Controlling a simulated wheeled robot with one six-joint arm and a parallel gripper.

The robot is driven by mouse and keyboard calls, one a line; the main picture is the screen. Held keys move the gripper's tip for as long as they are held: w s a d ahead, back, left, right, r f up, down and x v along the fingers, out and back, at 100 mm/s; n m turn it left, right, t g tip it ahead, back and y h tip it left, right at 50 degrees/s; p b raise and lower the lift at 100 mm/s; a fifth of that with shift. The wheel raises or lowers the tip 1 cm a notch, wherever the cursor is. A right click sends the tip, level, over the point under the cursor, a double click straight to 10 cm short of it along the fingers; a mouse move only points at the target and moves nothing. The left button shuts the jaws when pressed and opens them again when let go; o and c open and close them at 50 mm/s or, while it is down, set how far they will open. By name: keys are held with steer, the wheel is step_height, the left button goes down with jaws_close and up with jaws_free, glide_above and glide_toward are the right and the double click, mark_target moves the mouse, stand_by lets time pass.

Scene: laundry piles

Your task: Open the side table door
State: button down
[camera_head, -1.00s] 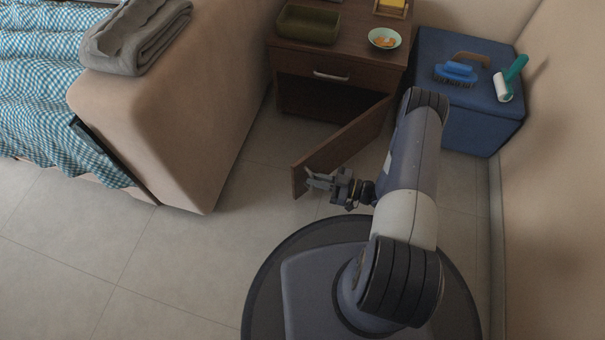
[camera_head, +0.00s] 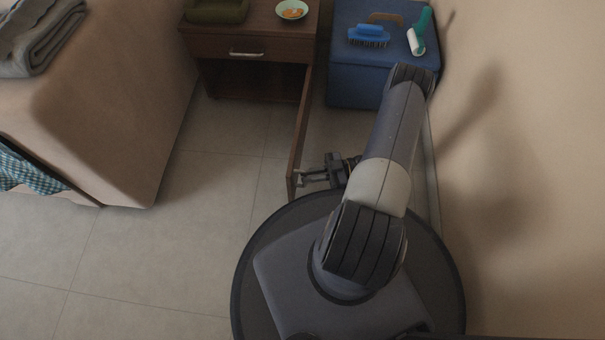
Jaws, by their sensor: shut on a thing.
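The dark wooden side table (camera_head: 276,42) stands at the top middle, with a drawer with a metal handle (camera_head: 246,54) above an open compartment (camera_head: 250,82). Its door (camera_head: 301,132) is swung wide open on the right side and points toward me, seen nearly edge-on. My gripper (camera_head: 306,178) is at the door's near, free end and is shut on it from the right. The exact grip on the door or its handle is too small to make out.
A blue box (camera_head: 362,88) with a blue brush (camera_head: 368,36) and a lint roller (camera_head: 418,34) stands right of the table. A bowl (camera_head: 292,10) and a green tray (camera_head: 216,10) sit on the table. A beige sofa (camera_head: 105,110) is left; a wall (camera_head: 520,150) is right. The floor between is clear.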

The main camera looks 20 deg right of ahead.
steer(key=shift+w+d, duration=0.3)
steer(key=shift+d, duration=0.05)
steer(key=c, duration=1.8)
jaws_free()
steer(key=o, duration=0.3)
steer(key=shift+s+a, duration=0.1)
steer(key=p+v, duration=0.1)
steer(key=v, duration=0.9)
steer(key=shift+s+d+p, duration=0.1)
steer(key=shift+d+p, duration=0.3)
steer(key=shift+a, duration=0.1)
steer(key=b+x, duration=0.1)
steer(key=x, duration=1)
steer(key=shift+a+b, duration=0.2)
steer(key=shift+b, duration=0.2)
